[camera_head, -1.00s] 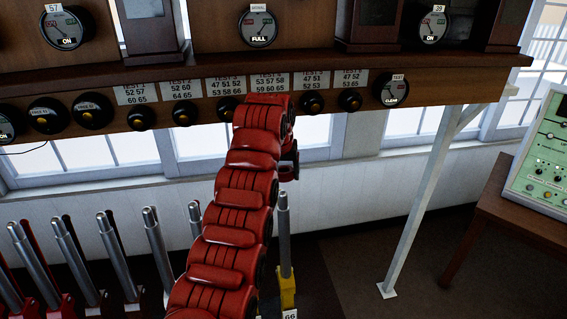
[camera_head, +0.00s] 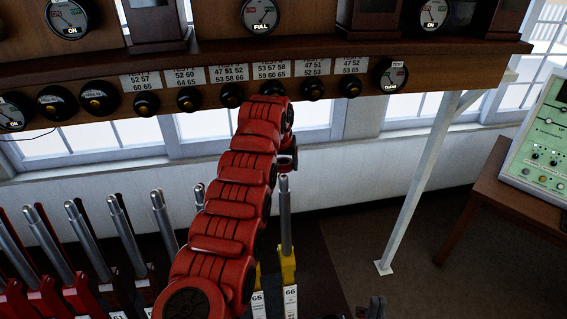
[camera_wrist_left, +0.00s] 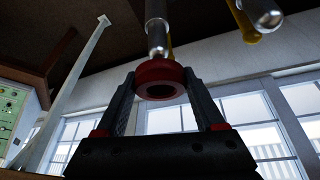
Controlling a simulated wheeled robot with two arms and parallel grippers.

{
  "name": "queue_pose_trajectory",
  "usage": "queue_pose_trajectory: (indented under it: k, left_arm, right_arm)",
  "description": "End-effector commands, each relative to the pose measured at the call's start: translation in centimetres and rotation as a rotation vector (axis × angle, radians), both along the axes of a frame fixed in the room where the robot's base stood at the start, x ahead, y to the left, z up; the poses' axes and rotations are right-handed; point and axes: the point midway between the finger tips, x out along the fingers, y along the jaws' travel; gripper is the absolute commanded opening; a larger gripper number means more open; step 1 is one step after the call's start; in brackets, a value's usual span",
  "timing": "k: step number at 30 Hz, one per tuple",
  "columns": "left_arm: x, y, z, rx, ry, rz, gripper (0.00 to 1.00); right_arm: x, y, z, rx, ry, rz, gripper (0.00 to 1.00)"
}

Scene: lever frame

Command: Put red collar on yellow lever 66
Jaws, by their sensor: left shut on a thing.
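The red collar (camera_wrist_left: 160,72) is a ring with a dark hole, held between the two dark fingers of my left gripper (camera_wrist_left: 163,108). In the head view the collar (camera_head: 288,163) shows at the end of my red left arm, just above the steel tip of yellow lever 66 (camera_head: 285,215). The lever has a yellow lower part and a 66 label. In the wrist view the lever's steel shaft (camera_wrist_left: 157,35) lies right behind the collar. I cannot tell whether its tip enters the hole. Part of my right gripper (camera_head: 375,308) seems to show at the bottom edge; its jaws are unclear.
A row of steel-handled levers (camera_head: 125,230) stands to the left, several with red lower parts. A wooden shelf with dials and knobs (camera_head: 232,95) runs above the arm. A white post (camera_head: 418,190) and a table with a green panel (camera_head: 540,145) are at right.

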Motion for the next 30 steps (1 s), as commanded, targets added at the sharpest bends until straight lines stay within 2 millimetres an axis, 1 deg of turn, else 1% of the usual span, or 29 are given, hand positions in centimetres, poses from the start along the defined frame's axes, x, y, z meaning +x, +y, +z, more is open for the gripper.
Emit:
queue_pose_trajectory:
  k: [11,30]
  left_arm:
    - [0.0,0.0,0.0,0.0,-0.001,0.0,0.22]
    - [-0.3,0.0,-0.1,0.0,0.0,0.0,0.22]
  right_arm:
    - [0.0,0.0,-0.2,0.0,0.0,0.0,0.0]
    - [0.0,0.0,-1.6,0.0,0.0,0.0,0.0]
